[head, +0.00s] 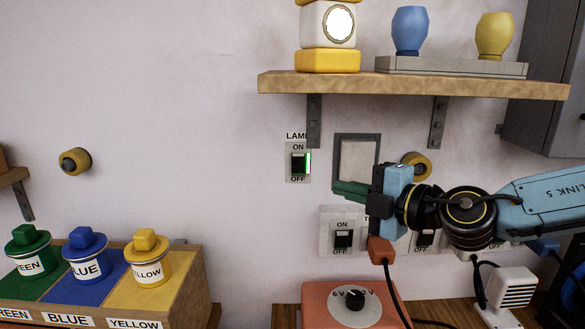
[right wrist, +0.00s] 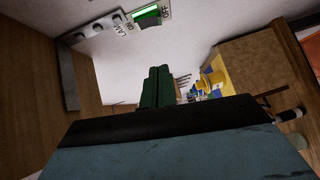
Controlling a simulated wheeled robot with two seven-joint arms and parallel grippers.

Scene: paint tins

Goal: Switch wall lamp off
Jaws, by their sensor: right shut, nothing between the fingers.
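The wall switch labelled LAMP (head: 299,163) is a grey plate with a dark rocker, ON above and OFF below. A green strip glows along its right side. It also shows at the top of the right wrist view (right wrist: 150,20), with the green strip lit. My right gripper (head: 340,188) is shut and empty. Its green fingers point left, below and to the right of the switch, apart from it in the picture. The fingers (right wrist: 158,88) also show in the right wrist view. My left gripper is out of view.
A wooden shelf (head: 420,86) on brackets hangs above. A grey-framed panel (head: 358,153) is right of the switch. A second ON/OFF switch (head: 342,238) and a red box with a dial (head: 350,306) are below. Paint tins (head: 148,262) stand lower left.

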